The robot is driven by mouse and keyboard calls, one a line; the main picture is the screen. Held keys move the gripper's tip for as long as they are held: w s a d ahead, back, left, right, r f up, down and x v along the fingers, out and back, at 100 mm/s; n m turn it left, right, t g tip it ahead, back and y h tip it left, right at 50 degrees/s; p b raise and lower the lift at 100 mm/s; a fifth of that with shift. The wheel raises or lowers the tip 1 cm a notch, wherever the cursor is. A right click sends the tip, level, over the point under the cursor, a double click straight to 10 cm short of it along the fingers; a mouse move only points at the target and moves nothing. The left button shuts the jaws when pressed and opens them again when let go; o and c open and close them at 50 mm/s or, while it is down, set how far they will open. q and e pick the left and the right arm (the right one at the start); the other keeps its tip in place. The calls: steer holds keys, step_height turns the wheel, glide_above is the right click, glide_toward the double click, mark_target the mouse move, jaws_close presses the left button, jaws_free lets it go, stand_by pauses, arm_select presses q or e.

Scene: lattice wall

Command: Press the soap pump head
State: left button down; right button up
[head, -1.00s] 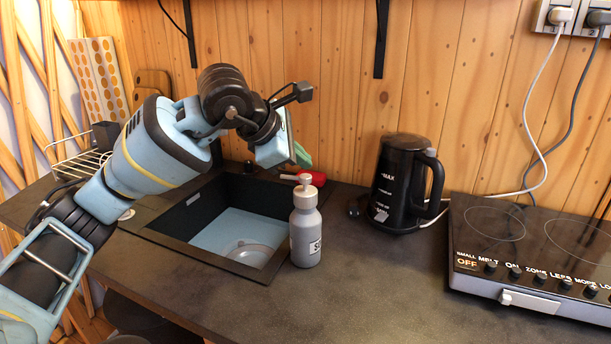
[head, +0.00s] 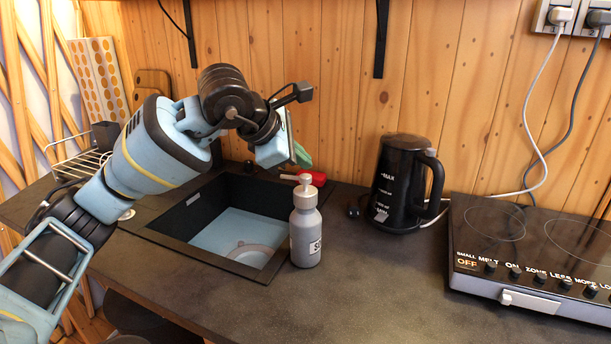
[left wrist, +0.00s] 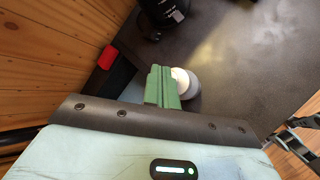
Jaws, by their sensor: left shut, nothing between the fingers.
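A grey soap bottle (head: 305,236) with a pale pump head (head: 305,180) stands upright on the dark counter, at the right edge of the sink. My left gripper (head: 302,156) has green fingers, shut and empty. In the head view they show just above and behind the pump head; no contact is visible. In the left wrist view, the shut fingers (left wrist: 161,87) partly cover the soap bottle (left wrist: 190,88), whose pale top shows just to their right.
The dark sink (head: 225,222) lies left of the bottle. A red object (head: 317,177) lies behind it. A black kettle (head: 400,190) stands to its right, and a hob (head: 540,245) farther right. The counter in front of the kettle is clear. A wooden wall closes the back.

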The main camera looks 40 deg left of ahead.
mark_target(301, 177)
arm_select(q)
steer(key=shift+f, duration=0.45)
arm_select(e)
steer(key=shift+s+f, duration=0.15)
steer(key=shift+f, duration=0.1)
